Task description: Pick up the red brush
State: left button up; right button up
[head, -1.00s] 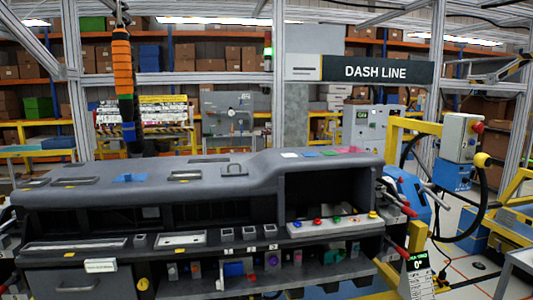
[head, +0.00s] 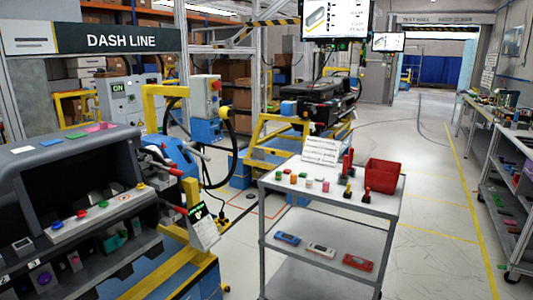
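No gripper of mine shows in the head view. A grey cart (head: 345,212) stands right of the middle. On its top, near the red bin (head: 384,177), stand a tall red upright item (head: 348,162), a small dark-and-yellow item (head: 348,190) and a small red upright item (head: 367,192). Either red upright item could be the red brush; they are too small to tell. On the cart's lower shelf lies a flat red item (head: 358,262), beside a white one (head: 321,250) and a blue one (head: 287,238).
Several small coloured pieces (head: 309,182) and a white sign (head: 326,150) are on the cart top. The grey dashboard module (head: 85,170) with its yellow frame (head: 178,262) fills the left. Shelving (head: 512,190) lines the right wall. Open floor (head: 440,250) lies right of the cart.

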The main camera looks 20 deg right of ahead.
aim_at(345, 158)
jog(key=i+l+u, duration=0.1)
jog(key=l, duration=0.35)
jog(key=i+l, duration=0.15)
jog(key=l, duration=0.35)
jog(key=i+l+u, duration=0.15)
jog(key=l, duration=0.8)
jog(key=i+u, duration=0.05)
